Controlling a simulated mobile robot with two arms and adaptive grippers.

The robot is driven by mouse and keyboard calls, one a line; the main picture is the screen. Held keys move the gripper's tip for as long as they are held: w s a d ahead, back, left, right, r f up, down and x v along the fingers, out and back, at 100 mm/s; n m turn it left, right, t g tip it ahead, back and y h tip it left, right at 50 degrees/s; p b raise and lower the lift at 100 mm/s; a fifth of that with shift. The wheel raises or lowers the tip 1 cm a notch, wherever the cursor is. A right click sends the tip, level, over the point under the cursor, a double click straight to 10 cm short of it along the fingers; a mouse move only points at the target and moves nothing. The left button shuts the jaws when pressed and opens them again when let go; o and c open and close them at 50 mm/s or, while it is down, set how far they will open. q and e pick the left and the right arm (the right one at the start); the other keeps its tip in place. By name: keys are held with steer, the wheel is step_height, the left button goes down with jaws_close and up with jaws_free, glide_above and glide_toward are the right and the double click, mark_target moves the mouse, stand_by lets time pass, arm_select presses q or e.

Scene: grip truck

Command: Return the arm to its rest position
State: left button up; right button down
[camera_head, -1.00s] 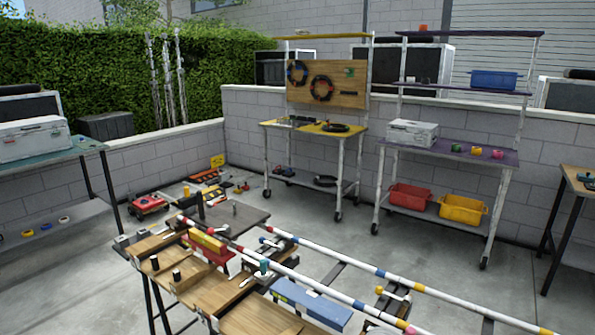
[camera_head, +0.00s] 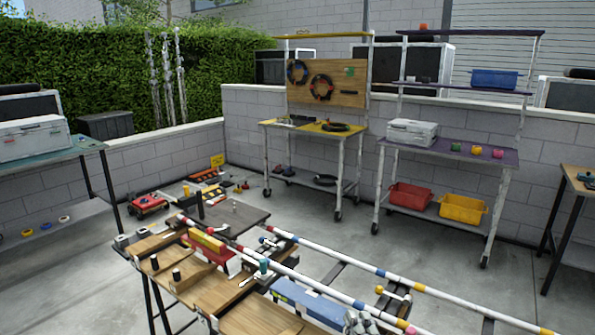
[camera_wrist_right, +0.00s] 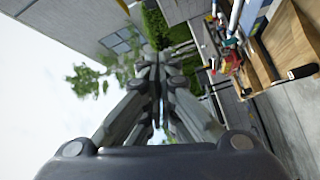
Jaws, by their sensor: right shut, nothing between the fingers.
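My right gripper (camera_head: 358,321) shows as a small grey shape at the bottom edge of the head view, beside the blue box (camera_head: 308,299) on the workbench. In the right wrist view its two grey fingers (camera_wrist_right: 160,65) come together at the tips, shut and with nothing between them. In that view the fingers stand against sky, a building and foliage, with the bench off to the right. My left gripper is not in view.
The wooden workbench (camera_head: 187,279) holds tools, blocks and long striped rails (camera_head: 345,263). Behind it stand a yellow-topped cart (camera_head: 312,127) and a purple-shelved cart (camera_head: 455,152) with red and yellow bins. Open concrete floor lies between the bench and the carts.

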steer(key=s+d+f+m+g+h, duration=0.35)
steer(key=d+f+m, duration=0.25)
steer(key=f, duration=0.4)
steer(key=s+d+f+m+g, duration=0.2)
steer(key=s+f+m+g, duration=0.35)
steer(key=s, duration=0.55)
steer(key=s+d+f+m+g, duration=0.1)
steer(key=s+f+m+g, duration=0.2)
steer(key=s+f+g, duration=0.6)
steer(key=s+f+t, duration=0.2)
steer(key=s+f, duration=0.1)
steer(key=f, duration=2.1)
steer(key=s+d+f+g, duration=0.1)
steer(key=s+d+f, duration=0.1)
steer(key=s+f, duration=1.4)
steer(key=shift+s+d+f+n+y, duration=0.35)
steer(key=shift+d+f+n, duration=0.1)
steer(key=shift+f, duration=0.1)
